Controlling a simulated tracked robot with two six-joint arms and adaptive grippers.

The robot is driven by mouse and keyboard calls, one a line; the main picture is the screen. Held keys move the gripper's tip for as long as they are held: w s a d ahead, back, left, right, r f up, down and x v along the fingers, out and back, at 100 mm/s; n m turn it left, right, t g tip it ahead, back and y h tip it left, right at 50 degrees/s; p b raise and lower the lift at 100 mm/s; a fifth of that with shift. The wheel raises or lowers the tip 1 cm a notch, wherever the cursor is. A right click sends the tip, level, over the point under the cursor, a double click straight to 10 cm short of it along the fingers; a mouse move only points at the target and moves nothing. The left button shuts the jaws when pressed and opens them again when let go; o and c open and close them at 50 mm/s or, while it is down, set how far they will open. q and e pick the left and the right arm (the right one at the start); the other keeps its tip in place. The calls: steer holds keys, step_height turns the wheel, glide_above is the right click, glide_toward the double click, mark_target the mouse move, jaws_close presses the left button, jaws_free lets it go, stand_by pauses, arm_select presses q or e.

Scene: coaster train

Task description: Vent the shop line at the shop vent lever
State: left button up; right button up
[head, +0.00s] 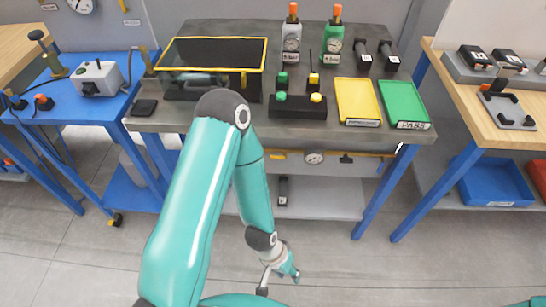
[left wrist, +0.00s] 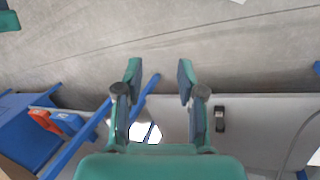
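A yellow pipe line with a round gauge (head: 313,157) runs under the front edge of the grey bench. A small dark handle (head: 346,158) sits on it right of the gauge, and a yellow fitting (head: 278,155) left of it. I cannot tell which of these, if any, is the shop vent lever; the labels are too small to read. My left gripper (head: 280,282) hangs low over the floor in front of the bench, well apart from the line. In the left wrist view its fingers (left wrist: 160,78) are spread and empty. My right gripper is not seen.
A blue cart (head: 95,68) stands left and a wooden table (head: 470,105) right. A lower shelf (head: 325,200) lies under the bench. The front floor is clear.

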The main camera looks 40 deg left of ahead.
arm_select(q)
steer(key=w+a+f+m+t+y+b, duration=0.3)
steer(key=w+a+m+t+b, duration=0.65)
steer(key=w+a+b, duration=1)
steer(key=s+a+r+m+t+b, duration=0.15)
steer(key=a+m+t+b, duration=0.4)
steer(key=b, duration=0.65)
steer(key=s+a+r+m+t+h+b, duration=0.35)
steer(key=s+m+b, duration=0.35)
steer(key=m+b, duration=0.25)
steer(key=r+b+x, duration=0.1)
steer(key=b+x, duration=0.1)
steer(key=x, duration=1.5)
steer(key=shift+d, duration=0.2)
jaws_close()
